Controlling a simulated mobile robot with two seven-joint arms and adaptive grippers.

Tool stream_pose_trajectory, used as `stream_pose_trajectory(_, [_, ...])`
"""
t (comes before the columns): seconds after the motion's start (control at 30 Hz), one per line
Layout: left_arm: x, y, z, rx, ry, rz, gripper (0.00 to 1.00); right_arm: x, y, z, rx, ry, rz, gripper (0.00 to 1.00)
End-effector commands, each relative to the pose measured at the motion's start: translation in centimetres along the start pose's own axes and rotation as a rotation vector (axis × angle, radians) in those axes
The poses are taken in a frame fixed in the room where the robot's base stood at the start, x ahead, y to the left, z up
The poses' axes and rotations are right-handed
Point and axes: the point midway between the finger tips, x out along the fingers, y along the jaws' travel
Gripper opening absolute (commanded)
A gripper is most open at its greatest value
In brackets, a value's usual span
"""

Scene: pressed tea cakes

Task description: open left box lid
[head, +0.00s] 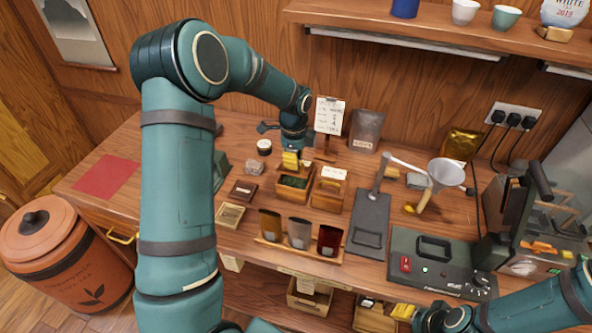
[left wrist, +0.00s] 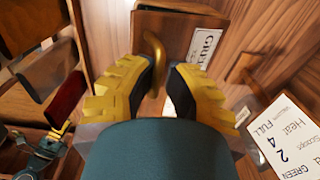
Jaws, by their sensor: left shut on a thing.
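The left box (head: 291,196) is a small wooden box on the bench, and dark green stuff shows in its top. My left gripper (head: 291,160) is at its back upper edge and hides most of the lid. In the left wrist view, the yellow fingers with dark pads (left wrist: 168,82) are shut on a curved brass-coloured handle (left wrist: 155,48). A brown wooden face with a white "GREEN" label lies beyond it. How far the lid is tilted is hard to tell. My right gripper (head: 404,312) is low at the right, its finger gap unclear.
A second wooden box (head: 328,201) stands close on the right. A written card (head: 329,116) stands behind. Three pouches on a rack (head: 300,233) are in front. A grey press plate (head: 371,221) and a funnel (head: 446,173) are further right.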

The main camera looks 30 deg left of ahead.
Motion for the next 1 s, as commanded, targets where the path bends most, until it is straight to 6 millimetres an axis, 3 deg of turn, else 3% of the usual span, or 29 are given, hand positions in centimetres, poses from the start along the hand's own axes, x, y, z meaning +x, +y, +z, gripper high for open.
stream_pose_trajectory(1.0, [-1.6,-1.9,0.0,-0.001,0.0,0.001,0.09,-1.5,-0.6,-0.2,0.0,0.0,0.0,0.47])
